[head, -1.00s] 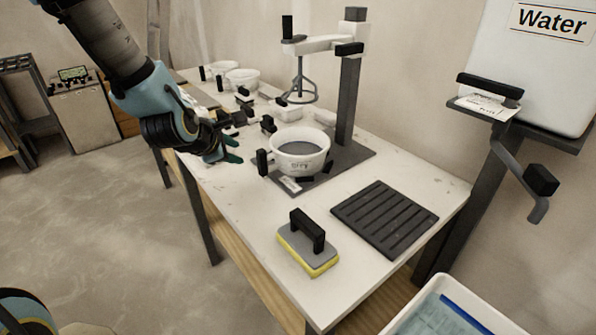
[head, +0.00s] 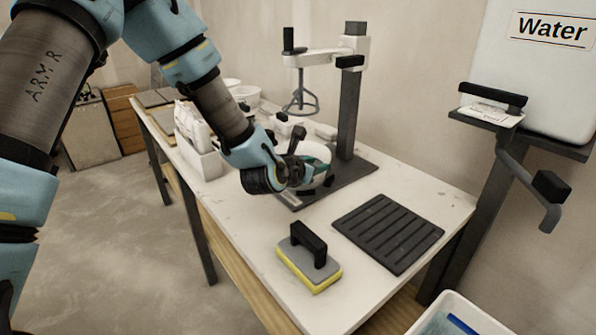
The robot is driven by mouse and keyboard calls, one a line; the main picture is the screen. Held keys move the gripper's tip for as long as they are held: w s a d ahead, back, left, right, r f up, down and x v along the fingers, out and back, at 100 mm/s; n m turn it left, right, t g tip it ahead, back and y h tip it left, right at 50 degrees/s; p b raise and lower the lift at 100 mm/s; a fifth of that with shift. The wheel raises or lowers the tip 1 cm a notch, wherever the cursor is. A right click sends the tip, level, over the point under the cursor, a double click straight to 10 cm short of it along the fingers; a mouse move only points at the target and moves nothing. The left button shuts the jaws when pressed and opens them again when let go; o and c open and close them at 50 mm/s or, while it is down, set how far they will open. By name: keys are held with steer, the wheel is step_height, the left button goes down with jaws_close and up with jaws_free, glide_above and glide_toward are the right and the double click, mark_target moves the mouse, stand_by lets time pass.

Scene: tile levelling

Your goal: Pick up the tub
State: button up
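The tub (head: 322,153) is a white round bowl with grey contents, on the dark base plate of the mixing stand (head: 352,95). My gripper (head: 304,170) is at the tub's near left side, in front of it from this view. My wrist and gripper hide most of the tub, including its handle side. The fingers are small and partly covered, so I cannot see whether they are open or closed on the tub. The tub looks level and on the plate.
A sponge float (head: 309,258) and a dark ribbed tray (head: 388,232) lie on the near table. A white boxy item (head: 202,158) stands left of my arm. A water tank (head: 538,65) with a tap is at right. A water-filled bin (head: 448,318) is at bottom right.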

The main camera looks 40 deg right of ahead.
steer(key=p+x, duration=0.1)
steer(key=x, duration=0.3)
steer(key=shift+d+f, duration=0.3)
jaws_close()
steer(key=shift+s+a+f, duration=0.1)
steer(key=shift+f, duration=0.05)
stand_by(0.9)
